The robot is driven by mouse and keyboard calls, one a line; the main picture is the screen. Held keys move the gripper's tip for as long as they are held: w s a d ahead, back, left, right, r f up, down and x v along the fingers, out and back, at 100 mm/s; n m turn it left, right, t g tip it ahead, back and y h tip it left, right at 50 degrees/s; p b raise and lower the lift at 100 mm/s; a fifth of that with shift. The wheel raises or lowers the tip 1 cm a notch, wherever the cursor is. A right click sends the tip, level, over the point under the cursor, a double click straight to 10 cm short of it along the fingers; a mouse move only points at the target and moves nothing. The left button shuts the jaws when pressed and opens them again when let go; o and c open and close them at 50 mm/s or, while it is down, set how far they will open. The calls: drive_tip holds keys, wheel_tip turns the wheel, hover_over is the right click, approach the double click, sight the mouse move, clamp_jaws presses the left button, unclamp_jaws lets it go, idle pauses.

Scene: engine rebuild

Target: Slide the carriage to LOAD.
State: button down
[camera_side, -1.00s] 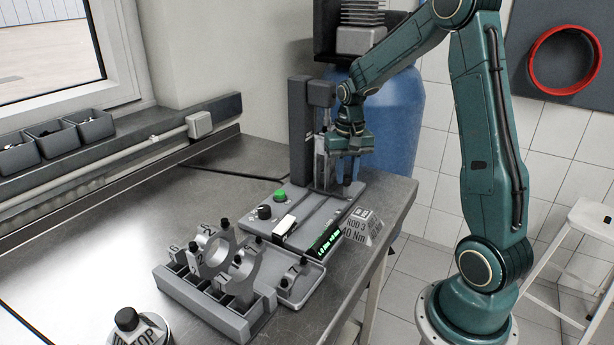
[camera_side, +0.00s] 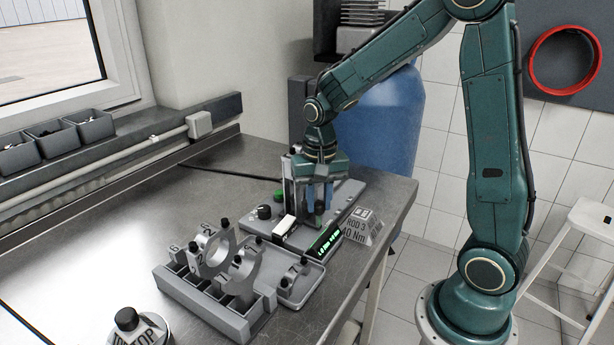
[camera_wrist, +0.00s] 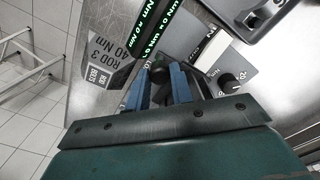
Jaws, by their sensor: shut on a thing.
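The press fixture (camera_side: 343,197) stands near the right end of the steel bench, its rails running from the column at the back to the front. My gripper (camera_side: 318,205) is over the middle of the rails, fingers pointing down. In the wrist view my gripper (camera_wrist: 161,90) has its two blue fingers on either side of a dark upright knob (camera_wrist: 158,66), which I take for the carriage's handle. The fingers are shut on it. The carriage body is mostly hidden under the gripper.
A white block (camera_side: 284,225) and a lit green display (camera_side: 325,239) sit at the fixture's front. A "ROD 3 40 Nm" sign (camera_side: 361,226) stands to its right. A rack of numbered rods and caps (camera_side: 215,300) lies in front.

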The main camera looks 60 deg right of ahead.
drive_tip(key=shift+a, duration=0.35)
drive_tip(key=c, duration=1.2)
unclamp_jaws()
drive_tip(key=shift+r, duration=0.1)
drive_tip(key=shift+r, duration=0.5)
wheel_tip(320, 180, up, 13)
drive_tip(key=shift+f, duration=0.2)
